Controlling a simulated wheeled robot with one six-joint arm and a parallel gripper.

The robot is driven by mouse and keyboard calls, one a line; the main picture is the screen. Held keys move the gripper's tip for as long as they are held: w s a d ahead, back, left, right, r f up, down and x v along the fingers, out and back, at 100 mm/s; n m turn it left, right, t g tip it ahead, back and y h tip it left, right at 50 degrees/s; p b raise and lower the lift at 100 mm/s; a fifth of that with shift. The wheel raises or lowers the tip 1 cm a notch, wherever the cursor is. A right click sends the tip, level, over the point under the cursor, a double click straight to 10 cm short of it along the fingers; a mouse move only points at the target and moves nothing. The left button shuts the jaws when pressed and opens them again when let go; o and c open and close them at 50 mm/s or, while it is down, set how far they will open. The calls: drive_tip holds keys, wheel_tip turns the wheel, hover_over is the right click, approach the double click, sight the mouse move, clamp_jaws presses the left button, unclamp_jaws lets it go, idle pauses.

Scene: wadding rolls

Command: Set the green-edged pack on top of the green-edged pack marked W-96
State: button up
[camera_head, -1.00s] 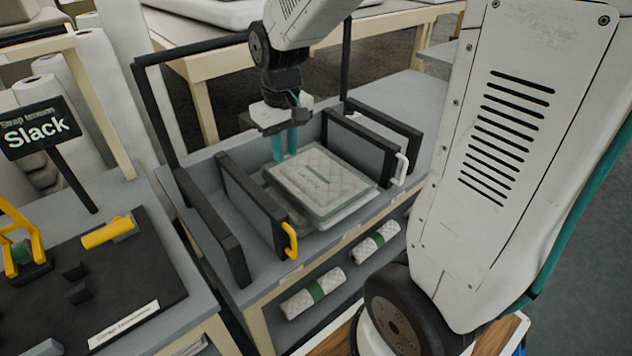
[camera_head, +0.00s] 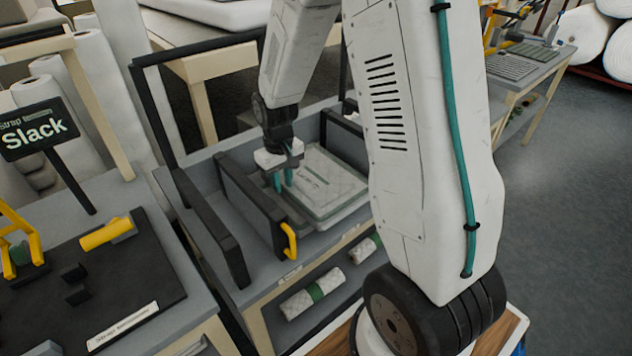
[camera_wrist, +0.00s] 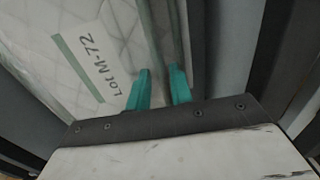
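A pale quilted pack with a green edge (camera_head: 335,182) lies flat in the grey bay on the bench. Another pale layer shows under its front edge, but I cannot tell what it is. In the wrist view the pack (camera_wrist: 75,50) bears a label reading "Lot M-72" (camera_wrist: 98,65). No W-96 marking is readable. My gripper (camera_head: 283,183) points down at the pack's left edge. In the wrist view its two teal fingers (camera_wrist: 162,90) stand apart, one over the pack and one by its outer edge. I see no firm hold on it.
Dark divider panels stand left of the pack, one with a yellow handle (camera_head: 289,240). A panel (camera_head: 345,140) stands behind it at the right. A bench with a "Slack" sign (camera_head: 33,130) is at the left.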

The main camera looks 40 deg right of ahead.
drive_tip(key=shift+f, duration=0.2)
clamp_jaws()
